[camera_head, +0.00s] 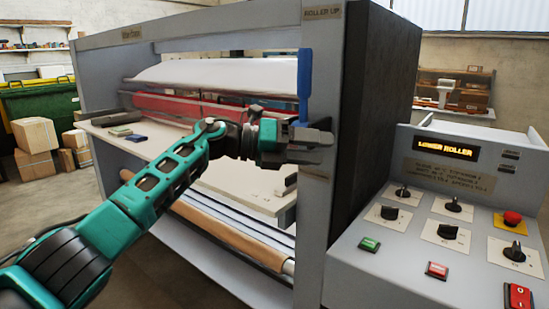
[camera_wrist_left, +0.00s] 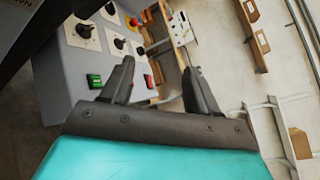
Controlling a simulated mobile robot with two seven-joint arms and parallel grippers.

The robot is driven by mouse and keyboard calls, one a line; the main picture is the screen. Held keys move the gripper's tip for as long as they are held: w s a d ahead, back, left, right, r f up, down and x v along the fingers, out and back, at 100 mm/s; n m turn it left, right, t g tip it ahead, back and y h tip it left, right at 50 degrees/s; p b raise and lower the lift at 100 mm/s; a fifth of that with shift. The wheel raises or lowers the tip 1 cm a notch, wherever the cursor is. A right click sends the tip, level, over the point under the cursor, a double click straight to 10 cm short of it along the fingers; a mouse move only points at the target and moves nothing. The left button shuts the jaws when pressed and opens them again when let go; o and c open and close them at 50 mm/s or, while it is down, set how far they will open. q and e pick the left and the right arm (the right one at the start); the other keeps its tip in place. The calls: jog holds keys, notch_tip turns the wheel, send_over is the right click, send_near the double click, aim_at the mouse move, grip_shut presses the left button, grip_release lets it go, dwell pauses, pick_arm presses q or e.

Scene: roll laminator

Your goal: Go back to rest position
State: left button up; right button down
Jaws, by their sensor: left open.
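My left gripper (camera_head: 312,146) is raised in front of the laminator's right post, near the blue lever (camera_head: 305,85), in the head view. In the left wrist view the two fingers of my left gripper (camera_wrist_left: 160,80) are apart with nothing between them. The blue lever stands upright below the "ROLLER UP" label; whether the gripper touches it cannot be told. The grey roll laminator (camera_head: 340,200) fills the middle of the head view. My right gripper is in neither view.
The control panel (camera_head: 395,260) with knobs, buttons and a lit "LOWER ROLLER" display (camera_head: 447,148) stands at the right. The laminator's feed table (camera_head: 230,185) lies behind my left arm. Cardboard boxes (camera_head: 36,135) and a green container (camera_head: 40,100) stand at the left.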

pick_arm(q)
jog(key=s+a+f+n+t+y, duration=0.3)
jog(key=a+f+n+t, duration=0.2)
jog(key=f+n, duration=0.5)
jog(key=s+a+f+n+t+y, duration=0.25)
jog(key=a+f+n+t, duration=0.3)
jog(key=f+n, duration=0.45)
jog(key=s+a+f+n+t+y, duration=0.35)
jog(key=f+n+t, duration=0.25)
jog(key=f+n, duration=0.4)
jog(key=s+a+f+n+g+y, duration=0.2)
jog(key=s+a+f+n, duration=0.3)
jog(key=s, duration=0.5)
jog(key=s+a+f+n+g+y, duration=0.3)
jog(key=s+a+f+n+g, duration=0.2)
jog(key=s+f, duration=0.4)
jog(key=shift+s+a+f+n+y, duration=0.25)
jog(key=shift+s+a, duration=0.3)
jog(key=shift+s, duration=0.55)
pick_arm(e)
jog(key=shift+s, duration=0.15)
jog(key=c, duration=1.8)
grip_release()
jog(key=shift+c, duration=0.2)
